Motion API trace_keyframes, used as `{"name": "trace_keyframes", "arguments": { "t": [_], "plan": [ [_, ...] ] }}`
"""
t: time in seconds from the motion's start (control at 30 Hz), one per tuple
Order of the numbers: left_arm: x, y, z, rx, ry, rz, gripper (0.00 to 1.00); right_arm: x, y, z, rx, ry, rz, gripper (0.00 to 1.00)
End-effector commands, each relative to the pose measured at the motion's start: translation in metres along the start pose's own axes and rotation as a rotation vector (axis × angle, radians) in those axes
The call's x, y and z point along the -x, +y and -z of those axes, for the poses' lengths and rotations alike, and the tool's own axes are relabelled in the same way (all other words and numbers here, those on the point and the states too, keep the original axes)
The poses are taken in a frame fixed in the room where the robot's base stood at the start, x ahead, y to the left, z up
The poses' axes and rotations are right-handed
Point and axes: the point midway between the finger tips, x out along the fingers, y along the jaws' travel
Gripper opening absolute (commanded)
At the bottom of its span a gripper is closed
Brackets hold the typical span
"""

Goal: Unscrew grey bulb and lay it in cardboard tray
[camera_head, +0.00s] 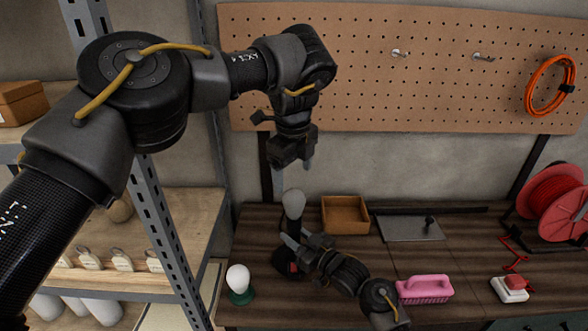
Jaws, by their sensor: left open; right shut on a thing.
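The grey bulb (294,201) stands upright in a dark lamp holder (287,265) near the left end of the workbench. My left gripper (293,172) is open and points down just above the bulb, apart from it. My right gripper (291,238) comes in from the lower right and is shut on the dark holder below the bulb; its fingers partly hide the holder. The cardboard tray (345,229) sits to the right of the bulb and looks empty.
A white bulb (238,277) in a green base stands at the front left. A pink brush (425,290), a grey plate (405,229), a red-and-white block (510,289) and a red cable reel (558,195) lie to the right. A shelf rack (165,235) stands at left; a pegboard (400,90) is behind.

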Motion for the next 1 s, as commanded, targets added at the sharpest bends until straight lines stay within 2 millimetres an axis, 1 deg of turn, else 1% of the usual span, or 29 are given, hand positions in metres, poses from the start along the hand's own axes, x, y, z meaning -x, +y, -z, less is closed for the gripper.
{"name": "trace_keyframes", "arguments": {
  "t": [0.07,0.2,0.37,0.47,0.8,1.0],
  "plan": [
    [0.003,0.0,0.0,0.041,0.001,0.005,0.78,0.0,0.0,-0.001,0.0,-0.002,-0.001,0.0],
    [0.004,0.0,0.0,0.066,0.001,0.007,0.78,0.0,0.0,-0.001,0.0,-0.002,0.0,0.0],
    [-0.004,0.0,0.0,0.064,0.002,0.006,0.78,0.0,0.0,-0.001,0.0,-0.002,0.0,0.0],
    [-0.017,0.001,0.0,0.063,0.002,0.005,0.78,0.0,0.0,-0.001,0.0,-0.002,0.0,0.0],
    [-0.08,0.0,0.0,0.062,0.002,0.004,0.78,0.0,0.0,-0.001,0.0,-0.002,0.0,0.0],
    [-0.106,0.0,0.0,0.063,0.001,0.005,0.78,0.0,0.0,-0.001,0.0,-0.002,0.0,0.0]
  ]
}}
